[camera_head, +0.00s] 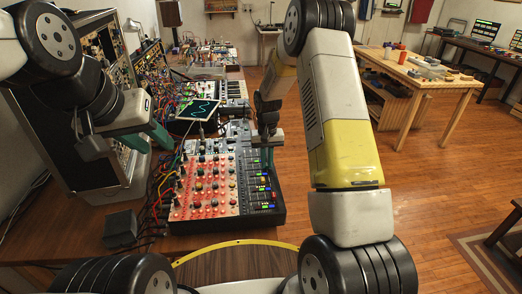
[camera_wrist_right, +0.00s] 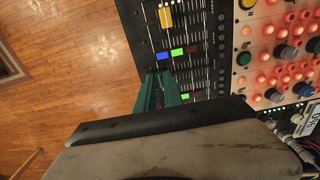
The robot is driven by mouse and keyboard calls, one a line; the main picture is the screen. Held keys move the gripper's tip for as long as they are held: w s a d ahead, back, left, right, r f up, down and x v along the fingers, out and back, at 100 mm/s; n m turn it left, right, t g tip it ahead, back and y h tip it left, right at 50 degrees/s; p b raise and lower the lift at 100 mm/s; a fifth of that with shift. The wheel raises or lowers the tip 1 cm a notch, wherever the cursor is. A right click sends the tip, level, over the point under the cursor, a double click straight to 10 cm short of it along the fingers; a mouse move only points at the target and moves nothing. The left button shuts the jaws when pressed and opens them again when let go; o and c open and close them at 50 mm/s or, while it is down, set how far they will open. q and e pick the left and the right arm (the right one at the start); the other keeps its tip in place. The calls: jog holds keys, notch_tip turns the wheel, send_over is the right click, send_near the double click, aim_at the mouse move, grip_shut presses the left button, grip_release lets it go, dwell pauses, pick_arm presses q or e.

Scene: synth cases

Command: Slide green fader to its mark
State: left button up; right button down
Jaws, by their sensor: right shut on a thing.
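The mixer (camera_head: 207,185) has a red knob panel and a black fader strip (camera_head: 262,190) along its right side. In the right wrist view, green fader caps (camera_wrist_right: 177,52) and (camera_wrist_right: 185,96) show on the strip beside a blue cap (camera_wrist_right: 162,56). My right gripper (camera_head: 267,157) reaches down onto the far part of the strip. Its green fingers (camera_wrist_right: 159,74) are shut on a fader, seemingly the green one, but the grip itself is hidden. I cannot make out the mark. My left gripper (camera_head: 148,142) is open and empty above the left side of the bench.
A screen with a waveform (camera_head: 198,109) and patch cables stand behind the mixer. A tall synth case (camera_head: 108,55) is at the left, and a dark box (camera_head: 121,228) lies in front of it. A yellow fader cap (camera_wrist_right: 165,17) is further along the strip.

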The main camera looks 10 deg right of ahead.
aim_at(253, 169)
jog(key=shift+a, duration=0.1)
jog(key=a, duration=0.5)
jog(key=shift+d, duration=0.1)
jog(key=c, duration=1.4)
grip_release()
jog(key=shift+c, duration=0.2)
notch_tip(253, 169, up, 8)
jog(key=shift+f, duration=0.1)
